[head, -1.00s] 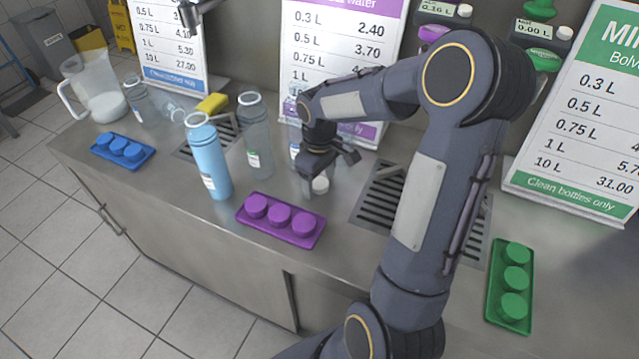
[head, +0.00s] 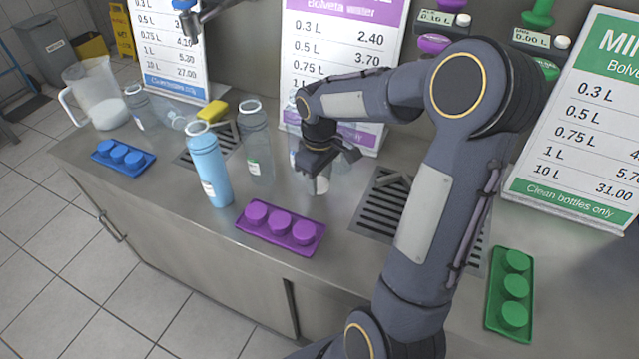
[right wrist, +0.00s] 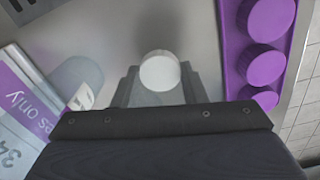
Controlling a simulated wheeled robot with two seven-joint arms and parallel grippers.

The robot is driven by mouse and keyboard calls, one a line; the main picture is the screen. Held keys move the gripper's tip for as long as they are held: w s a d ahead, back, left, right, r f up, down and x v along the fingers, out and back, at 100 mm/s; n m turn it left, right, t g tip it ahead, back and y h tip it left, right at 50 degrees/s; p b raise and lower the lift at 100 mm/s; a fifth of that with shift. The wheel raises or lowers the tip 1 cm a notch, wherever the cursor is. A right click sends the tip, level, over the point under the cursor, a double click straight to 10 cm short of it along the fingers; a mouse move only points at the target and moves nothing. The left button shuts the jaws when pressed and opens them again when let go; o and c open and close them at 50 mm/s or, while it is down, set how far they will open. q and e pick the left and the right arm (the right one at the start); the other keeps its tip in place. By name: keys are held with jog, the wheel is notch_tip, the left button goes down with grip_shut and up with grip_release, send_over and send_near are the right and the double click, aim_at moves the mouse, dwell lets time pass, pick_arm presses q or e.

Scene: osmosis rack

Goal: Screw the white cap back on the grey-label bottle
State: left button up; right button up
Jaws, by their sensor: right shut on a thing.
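The small white cap (right wrist: 160,71) sits between the fingertips of my right gripper (right wrist: 160,84) in the right wrist view. A clear bottle (right wrist: 76,78) with a pale label stands upright beside the gripper in the right wrist view. In the head view this bottle is largely hidden behind my gripper. I cannot make out its label well enough to be sure it is grey. My left gripper is not in view.
A clear bottle with a green label (head: 257,145) and a light blue bottle (head: 209,170) stand left of the gripper. A purple tray (head: 262,236) lies in front. A drain grate (head: 385,222) is to the right, and price boards stand behind.

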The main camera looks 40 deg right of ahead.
jog(key=s+a+r, duration=0.8)
jog(key=a+r, duration=0.2)
jog(key=a, duration=0.1)
jog(key=shift+a+r, duration=0.15)
jog(key=shift+a, duration=0.15)
